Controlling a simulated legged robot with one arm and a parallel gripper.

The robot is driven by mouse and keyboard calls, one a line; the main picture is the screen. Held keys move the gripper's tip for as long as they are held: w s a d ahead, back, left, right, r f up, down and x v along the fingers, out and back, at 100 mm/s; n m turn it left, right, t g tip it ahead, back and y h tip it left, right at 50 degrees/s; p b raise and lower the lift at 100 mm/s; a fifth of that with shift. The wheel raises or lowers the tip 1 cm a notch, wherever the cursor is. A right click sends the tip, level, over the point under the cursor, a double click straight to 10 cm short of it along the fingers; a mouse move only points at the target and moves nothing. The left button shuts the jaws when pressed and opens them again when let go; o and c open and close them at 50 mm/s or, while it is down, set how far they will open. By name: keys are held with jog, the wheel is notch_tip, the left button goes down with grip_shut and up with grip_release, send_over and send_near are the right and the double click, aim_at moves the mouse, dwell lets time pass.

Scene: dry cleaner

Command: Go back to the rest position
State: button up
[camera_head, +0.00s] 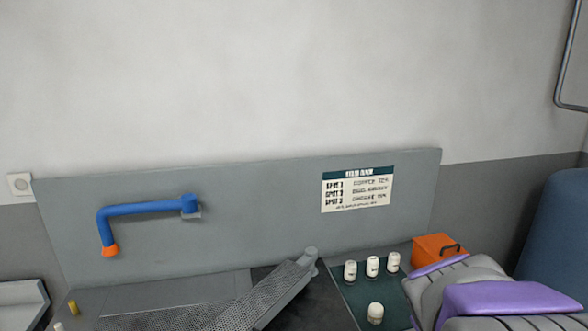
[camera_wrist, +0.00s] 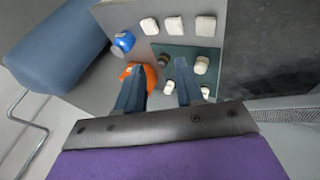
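My gripper (camera_wrist: 158,68) shows in the wrist view with its two dark blue fingers spread apart. Nothing is clearly held between them. It points down over a dark green mat (camera_wrist: 215,57) with small bottles on it. One small dark item (camera_wrist: 163,60) shows between the fingertips, seemingly on the mat below. In the head view my grey and purple arm fills the lower right corner, and the gripper itself is hidden. The green mat (camera_head: 352,300) there carries several white bottles, one of them (camera_head: 375,313) nearer than the back row.
An orange box (camera_head: 437,249) stands behind the mat, beside my arm. A large blue rounded object (camera_head: 555,245) is at the right. A perforated grey arm board (camera_head: 262,297) lies left of the mat. A blue pipe with an orange tip (camera_head: 145,208) juts from the back panel (camera_head: 270,225).

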jog(key=s+a+f+g+y, duration=0.1)
jog(key=s+a, duration=0.3)
jog(key=s, duration=0.4)
jog(key=s+a+f+m+g+y, duration=0.1)
jog(key=s+a+f+g+y, duration=0.1)
jog(key=s+a, duration=0.3)
jog(key=s+a+f+m+g+y, duration=0.1)
jog(key=s+a+f+g, duration=0.2)
jog(key=s, duration=0.9)
jog(key=shift+a+g+y, duration=0.3)
jog(key=shift+a+y, duration=0.1)
jog(key=shift+a, duration=0.8)
jog(key=shift+d, duration=0.1)
